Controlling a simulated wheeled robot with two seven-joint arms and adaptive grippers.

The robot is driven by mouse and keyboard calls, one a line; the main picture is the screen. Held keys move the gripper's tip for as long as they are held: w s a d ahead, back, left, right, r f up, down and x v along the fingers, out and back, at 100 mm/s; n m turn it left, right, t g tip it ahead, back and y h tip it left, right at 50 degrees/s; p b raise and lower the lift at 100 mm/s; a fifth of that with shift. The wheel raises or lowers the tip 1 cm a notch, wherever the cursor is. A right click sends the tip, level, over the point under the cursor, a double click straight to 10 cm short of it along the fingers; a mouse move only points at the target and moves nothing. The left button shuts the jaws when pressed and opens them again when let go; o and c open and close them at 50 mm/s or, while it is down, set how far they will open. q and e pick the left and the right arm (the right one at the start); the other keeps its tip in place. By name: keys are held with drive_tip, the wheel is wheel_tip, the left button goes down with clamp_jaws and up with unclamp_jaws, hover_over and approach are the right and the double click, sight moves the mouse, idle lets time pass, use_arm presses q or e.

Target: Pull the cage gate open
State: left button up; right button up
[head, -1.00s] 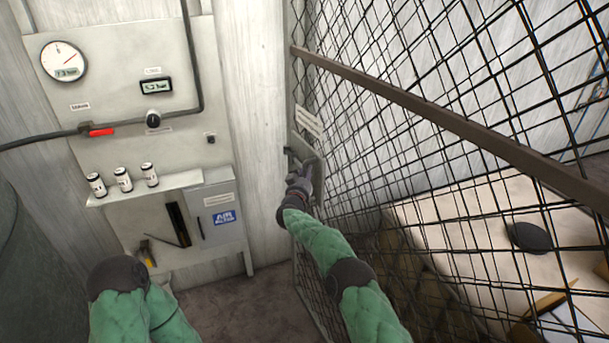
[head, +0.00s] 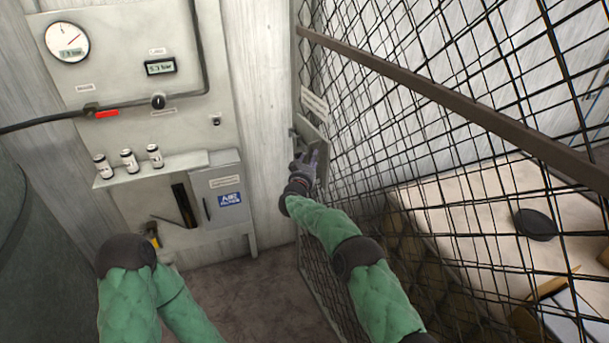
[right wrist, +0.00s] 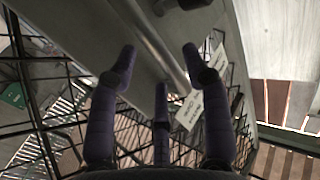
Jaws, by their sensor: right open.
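The cage gate (head: 322,250) is a dark wire-mesh panel in a metal frame, right of centre in the head view. A grey latch plate with a handle (head: 319,148) sits on its edge beside the wall, below a small white label. My right gripper (head: 305,162) is at this plate, its fingers partly hiding the handle. In the right wrist view, my right gripper (right wrist: 160,65) has its fingers spread, with a grey metal bar (right wrist: 172,62) running between and beyond the tips. I cannot tell whether they touch it. My left arm shows at lower left; its gripper is not visible.
A wall panel with a dial gauge (head: 67,41), a digital display (head: 160,67) and a shelf of small canisters (head: 129,160) stands left. A brown rail (head: 450,105) crosses the mesh. A pale surface with a dark disc (head: 535,224) lies behind it. Dark floor is clear below.

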drive_tip(key=v, duration=0.9)
drive_tip(key=shift+s, duration=0.3)
